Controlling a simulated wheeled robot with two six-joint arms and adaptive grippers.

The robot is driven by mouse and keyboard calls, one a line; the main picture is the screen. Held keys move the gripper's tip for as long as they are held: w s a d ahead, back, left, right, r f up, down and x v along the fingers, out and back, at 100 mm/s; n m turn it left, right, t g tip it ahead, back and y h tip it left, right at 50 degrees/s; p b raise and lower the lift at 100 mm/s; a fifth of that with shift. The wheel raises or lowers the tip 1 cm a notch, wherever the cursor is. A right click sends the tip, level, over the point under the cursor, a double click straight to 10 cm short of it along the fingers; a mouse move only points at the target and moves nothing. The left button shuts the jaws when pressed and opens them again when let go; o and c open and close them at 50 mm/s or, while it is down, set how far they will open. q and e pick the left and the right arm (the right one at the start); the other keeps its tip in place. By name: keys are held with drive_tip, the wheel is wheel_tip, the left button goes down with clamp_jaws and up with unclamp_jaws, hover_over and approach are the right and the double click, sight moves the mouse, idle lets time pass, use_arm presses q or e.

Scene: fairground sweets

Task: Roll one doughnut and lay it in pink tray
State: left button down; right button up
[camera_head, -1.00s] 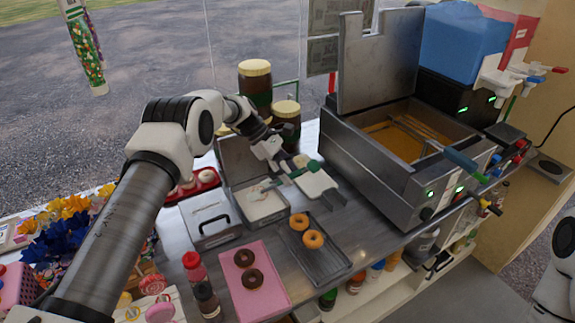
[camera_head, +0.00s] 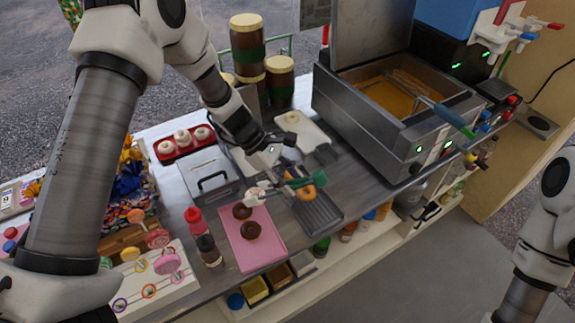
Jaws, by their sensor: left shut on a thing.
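The grey tray (camera_head: 322,217) lies below and to the right. Orange-brown doughnuts show at the tool, one (camera_head: 307,193) near the tray's back end and another (camera_head: 320,178) just behind. The gripper and tool partly cover them, and I cannot tell whether either touches the tool. The pink tray (camera_head: 264,252) lies to the left with two dark doughnuts (camera_head: 251,231) on it. My right gripper is out of view; only part of that arm shows.
A fryer (camera_head: 385,150) stands at the back right. A lidded metal box (camera_head: 210,178), a red tray with white-topped items (camera_head: 166,148) and tall jars (camera_head: 279,84) stand behind. A red-capped bottle (camera_head: 204,238) stands left of the pink tray, near lollipops (camera_head: 166,264).

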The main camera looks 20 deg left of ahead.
use_arm(q)
drive_tip(key=s+d+b, duration=0.7)
drive_tip(key=s+b, duration=0.3)
drive_tip(key=s, duration=0.3)
drive_tip(key=f+b, duration=0.2)
drive_tip(key=f, duration=0.1)
drive_tip(key=f+b, duration=0.1)
drive_tip(key=f, duration=0.1)
drive_tip(key=shift+w+a, duration=0.25)
drive_tip(key=shift+w, duration=0.05)
drive_tip(key=shift+s, duration=0.1)
drive_tip(key=c, duration=1.3)
unclamp_jaws()
drive_tip(key=shift+d, duration=0.1)
drive_tip(key=shift+o, duration=0.9)
drive_tip(key=shift+r, duration=0.1)
